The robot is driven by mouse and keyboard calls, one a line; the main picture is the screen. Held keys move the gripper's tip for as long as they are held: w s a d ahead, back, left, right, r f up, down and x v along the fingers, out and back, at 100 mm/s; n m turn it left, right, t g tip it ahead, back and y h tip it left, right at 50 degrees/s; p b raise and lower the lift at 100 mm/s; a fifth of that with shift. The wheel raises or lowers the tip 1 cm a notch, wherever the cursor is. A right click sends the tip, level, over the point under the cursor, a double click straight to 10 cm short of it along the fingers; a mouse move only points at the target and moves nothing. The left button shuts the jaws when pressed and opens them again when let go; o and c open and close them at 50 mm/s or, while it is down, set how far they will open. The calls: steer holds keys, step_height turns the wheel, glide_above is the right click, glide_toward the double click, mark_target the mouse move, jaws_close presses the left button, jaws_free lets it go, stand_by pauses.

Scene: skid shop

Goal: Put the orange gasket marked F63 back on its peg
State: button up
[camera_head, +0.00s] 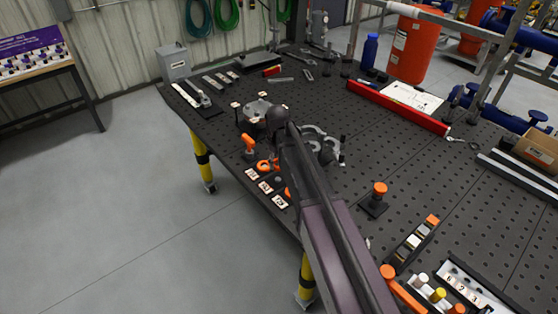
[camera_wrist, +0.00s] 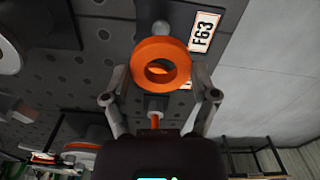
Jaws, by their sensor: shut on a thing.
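The orange gasket, a thick ring (camera_wrist: 160,50), is held between the two fingers of my gripper (camera_wrist: 161,73) in the wrist view. The gripper is shut on it, with one finger at each side. A white card with an orange border marked F63 (camera_wrist: 203,32) lies just beyond the ring, to the upper right. A grey rounded knob (camera_wrist: 160,27), perhaps a peg top, shows just beyond the ring; I cannot tell whether the ring is in line with it. In the head view my arm hides most of the gripper. An orange ring (camera_head: 264,165) shows beside the row of cards (camera_head: 265,187).
The dark perforated bench (camera_head: 400,135) carries an orange-topped post (camera_head: 378,195), a block rack (camera_head: 415,243) and a numbered tray (camera_head: 462,287) at right. A grey clamp-like part (camera_head: 322,141) stands behind my arm. The bench's left edge is close to the cards.

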mark_target(278, 178)
steer(key=shift+f, duration=0.25)
steer(key=shift+f+b, duration=1.55)
steer(key=shift+b, duration=0.2)
steer(key=shift+f+b, duration=1.9)
stand_by(0.9)
steer(key=o, duration=1)
steer(key=shift+r, duration=0.15)
steer(key=shift+r+p, duration=1.4)
steer(key=shift+p, duration=0.15)
